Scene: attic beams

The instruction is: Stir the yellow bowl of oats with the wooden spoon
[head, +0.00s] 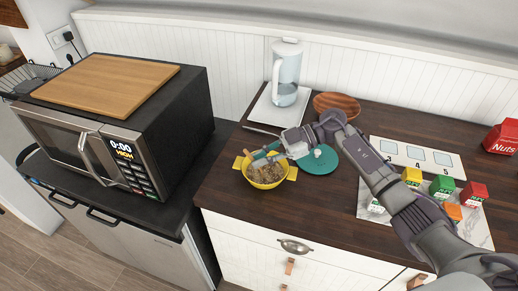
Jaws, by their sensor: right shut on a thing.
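The yellow bowl (266,185) stands on the dark wooden counter, with oats (264,174) in it and a small handle on each side. My right gripper (266,158) reaches in from the right and is over the bowl's far rim. It is shut on the wooden spoon (248,154), of which only a small brown part shows at the bowl's upper left. The rest of the spoon is hidden by the gripper, and I cannot tell how deep it sits in the oats. My left gripper is not in view.
A teal lid (321,161) lies right of the bowl. A glass jug (286,75) stands on a white base behind, beside a wooden bowl (337,103). Small coloured boxes (442,187) and a numbered card (416,157) are at right. A microwave (150,130) stands left.

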